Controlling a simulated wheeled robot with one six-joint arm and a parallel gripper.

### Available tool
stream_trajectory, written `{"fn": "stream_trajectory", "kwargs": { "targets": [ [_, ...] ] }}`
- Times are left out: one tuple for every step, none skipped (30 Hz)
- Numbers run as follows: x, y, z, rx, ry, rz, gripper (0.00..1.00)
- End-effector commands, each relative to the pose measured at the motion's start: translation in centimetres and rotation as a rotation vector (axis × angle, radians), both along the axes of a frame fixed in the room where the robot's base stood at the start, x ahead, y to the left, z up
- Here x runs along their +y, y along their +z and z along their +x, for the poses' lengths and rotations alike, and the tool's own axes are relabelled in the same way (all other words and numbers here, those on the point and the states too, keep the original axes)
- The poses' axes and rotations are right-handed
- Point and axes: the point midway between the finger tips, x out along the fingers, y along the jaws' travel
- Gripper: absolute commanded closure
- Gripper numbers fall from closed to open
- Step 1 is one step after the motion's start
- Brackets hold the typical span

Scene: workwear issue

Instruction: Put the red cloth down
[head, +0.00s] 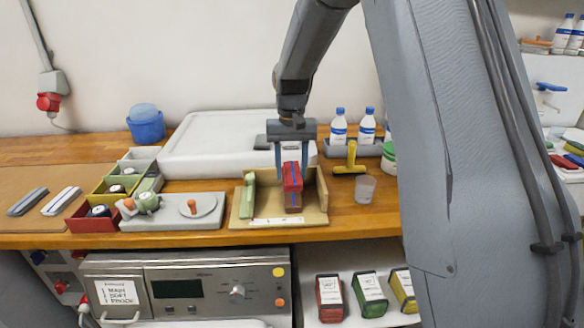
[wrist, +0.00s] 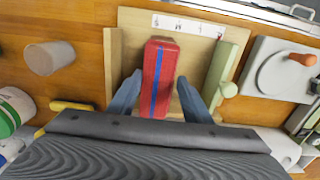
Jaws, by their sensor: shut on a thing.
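The red cloth (head: 292,178) is a folded, block-like bundle with a blue stripe along its top. It also shows in the wrist view (wrist: 152,85), in the upper middle. My gripper (head: 291,163) points down and is shut on the cloth, with one blue-grey finger on each side; the fingers also show in the wrist view (wrist: 158,95). The cloth is within the outline of a light wooden tray (head: 312,217), between its side walls. I cannot tell whether its underside touches the tray floor.
A green piece (head: 248,195) stands along the tray's left side. A grey fixture (head: 170,222) lies left of the tray. A large white case (head: 215,135) lies behind. Bare wood shows between tray and cup.

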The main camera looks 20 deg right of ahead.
Motion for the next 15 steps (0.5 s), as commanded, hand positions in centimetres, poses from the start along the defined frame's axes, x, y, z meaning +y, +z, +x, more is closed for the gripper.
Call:
{"fn": "stream_trajectory", "kwargs": {
  "targets": [
    [-0.01,-0.17,-0.01,0.001,0.0,0.0,0.77],
    [-0.01,-0.25,-0.01,0.001,0.0,0.0,0.77],
    [-0.01,-0.36,-0.02,0.001,0.0,0.0,0.77],
    [-0.01,-0.45,-0.02,0.001,0.0,0.0,0.77],
    [-0.01,-0.52,-0.02,0.001,0.0,0.0,0.77],
    [-0.01,-0.56,-0.02,0.001,0.0,0.0,0.77],
    [-0.01,-0.55,-0.02,0.001,0.0,0.0,0.77],
    [-0.02,-0.53,-0.01,0.001,0.0,0.0,0.77],
    [-0.02,-0.53,-0.02,0.001,0.0,0.0,0.5],
    [-0.02,-0.53,-0.02,0.001,0.0,0.0,0.45],
    [-0.02,-0.52,-0.01,0.001,0.0,0.0,0.4],
    [-0.02,-0.52,-0.01,0.001,0.0,0.0,0.37],
    [-0.02,-0.52,-0.01,0.001,0.0,0.0,0.37],
    [-0.02,-0.51,-0.01,0.001,0.0,0.0,0.37],
    [-0.02,-0.51,-0.01,0.001,0.0,0.0,0.37]
  ]
}}
